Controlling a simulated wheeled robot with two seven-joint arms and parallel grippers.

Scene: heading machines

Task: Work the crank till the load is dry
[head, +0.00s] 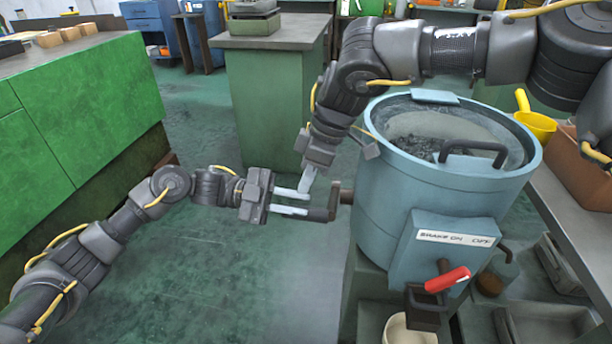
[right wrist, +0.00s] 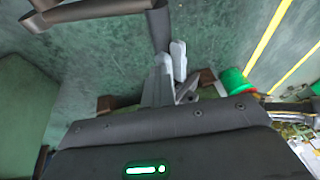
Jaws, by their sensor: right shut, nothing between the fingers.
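A blue-grey drum (head: 390,190) stands right of centre in the head view, with dark and grey bits of load (head: 435,135) visible inside. Its crank (head: 333,202) sticks out of the left side, with a dark grip pointing left. My left gripper (head: 303,201) reaches in from the left, its fingers apart; the lower fingertip is close to the crank grip, and contact is unclear. My right gripper (head: 306,184) points down just above the crank, shut and empty; it also shows in the right wrist view (right wrist: 163,70). A red-handled brake lever (head: 447,280) sits under the label "BRAKE ON OFF".
A black handle (head: 474,152) arches over the drum's top. A pale bucket (head: 410,328) stands under the drum's front. A bench with a yellow scoop (head: 535,122) is at right. Green cabinets (head: 85,105) stand at left. The floor between is clear.

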